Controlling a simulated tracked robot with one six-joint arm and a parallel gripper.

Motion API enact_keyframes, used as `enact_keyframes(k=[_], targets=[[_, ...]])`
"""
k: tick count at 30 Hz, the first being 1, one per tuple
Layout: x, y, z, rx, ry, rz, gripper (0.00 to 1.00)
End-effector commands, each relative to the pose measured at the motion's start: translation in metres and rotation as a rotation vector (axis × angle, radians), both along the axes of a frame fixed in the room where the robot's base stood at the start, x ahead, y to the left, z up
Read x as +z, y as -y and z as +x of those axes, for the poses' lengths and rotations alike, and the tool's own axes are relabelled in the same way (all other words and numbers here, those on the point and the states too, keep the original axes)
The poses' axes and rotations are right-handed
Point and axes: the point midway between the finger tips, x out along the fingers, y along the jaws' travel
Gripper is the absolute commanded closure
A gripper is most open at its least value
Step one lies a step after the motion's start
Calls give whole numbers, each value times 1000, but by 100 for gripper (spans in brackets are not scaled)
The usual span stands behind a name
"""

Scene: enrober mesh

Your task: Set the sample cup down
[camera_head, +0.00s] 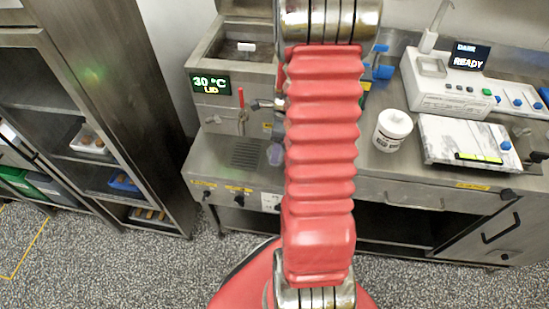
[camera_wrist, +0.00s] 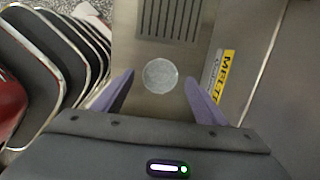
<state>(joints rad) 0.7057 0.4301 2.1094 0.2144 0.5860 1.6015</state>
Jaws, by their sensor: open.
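A small round, pale grey sample cup (camera_wrist: 160,75) shows from above in the wrist view, over the bare steel worktop just below a slotted grille. My gripper (camera_wrist: 160,82) has its two purple fingers apart, one on each side of the cup, with a narrow gap showing on both sides. Whether the cup's base rests on the steel cannot be told from above. In the head view my red arm hides most of this spot; a purple-grey bit beside the arm is likely a finger.
The slotted grille (camera_head: 245,153) lies on the worktop beside the tank with the 30 °C display (camera_head: 210,84). A yellow MELT label (camera_wrist: 225,68) is right of the cup. A white tub (camera_head: 393,130), a tray (camera_head: 465,140) and a white READY instrument (camera_head: 450,85) stand farther right.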

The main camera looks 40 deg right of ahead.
Motion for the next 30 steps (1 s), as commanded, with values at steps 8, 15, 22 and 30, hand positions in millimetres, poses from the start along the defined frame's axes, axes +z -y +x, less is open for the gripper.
enact_keyframes(k=[8, 15, 22, 30], targets=[[-34, -3, 3, -1, -2, 3, 34], [-42, -3, 4, 0, -1, 1, 34], [-42, -3, 4, 0, -1, 1, 34], [-42, -3, 4, 0, -1, 1, 38]])
